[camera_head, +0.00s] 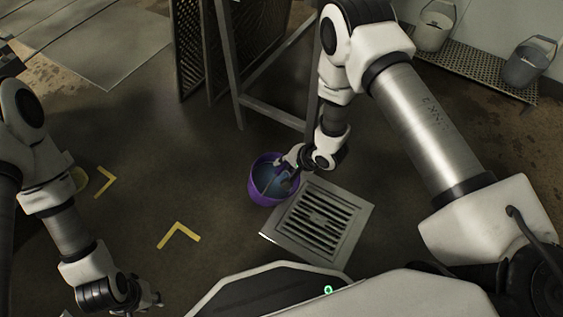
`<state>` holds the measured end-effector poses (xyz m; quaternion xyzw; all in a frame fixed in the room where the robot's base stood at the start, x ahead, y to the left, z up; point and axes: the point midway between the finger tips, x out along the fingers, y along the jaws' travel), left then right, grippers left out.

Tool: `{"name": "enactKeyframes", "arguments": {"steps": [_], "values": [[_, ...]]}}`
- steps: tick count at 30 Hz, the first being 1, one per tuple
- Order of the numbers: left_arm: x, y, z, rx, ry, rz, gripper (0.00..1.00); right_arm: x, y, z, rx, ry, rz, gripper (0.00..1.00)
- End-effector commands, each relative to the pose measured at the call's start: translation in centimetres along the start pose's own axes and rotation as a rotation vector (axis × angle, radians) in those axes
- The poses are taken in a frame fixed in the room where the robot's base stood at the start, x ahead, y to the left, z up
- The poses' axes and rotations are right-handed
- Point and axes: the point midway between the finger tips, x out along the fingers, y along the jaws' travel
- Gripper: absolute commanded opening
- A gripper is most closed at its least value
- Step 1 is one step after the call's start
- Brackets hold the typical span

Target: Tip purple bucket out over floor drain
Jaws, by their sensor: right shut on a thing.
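The purple bucket (262,193) is left of the floor drain (345,238), close to the drain's upper left corner. I look down into its opening, which shows a bluish-grey inside; I cannot tell how full it is. It looks about upright; whether it touches the floor is unclear. My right gripper (291,166) reaches down to the bucket's right side and is shut on it; the exact grip point is partly hidden. The drain is a square pale metal plate with a slotted grate, uncovered. My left gripper (154,301) hangs at the lower left, away from the bucket; its fingers are too small to read.
Yellow corner marks (180,235) lie on the floor left of the drain. A metal frame (262,95) with dark mesh panels stands behind the bucket. Two grey buckets (527,66) (433,28) stand on a perforated rack (465,68) at upper right. Floor between the marks and bucket is clear.

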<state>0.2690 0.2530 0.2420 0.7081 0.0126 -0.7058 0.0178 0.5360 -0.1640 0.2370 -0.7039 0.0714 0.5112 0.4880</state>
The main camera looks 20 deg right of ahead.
Motion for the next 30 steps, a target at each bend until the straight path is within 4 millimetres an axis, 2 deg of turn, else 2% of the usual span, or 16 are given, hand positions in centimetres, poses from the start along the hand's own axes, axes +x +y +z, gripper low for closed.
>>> {"name": "enactKeyframes", "arguments": {"steps": [30], "values": [[-1.6,0.0,0.0,0.000,0.000,0.000,0.31,-2.9,4.5,0.1,0.003,-0.001,-0.052,0.00]]}}
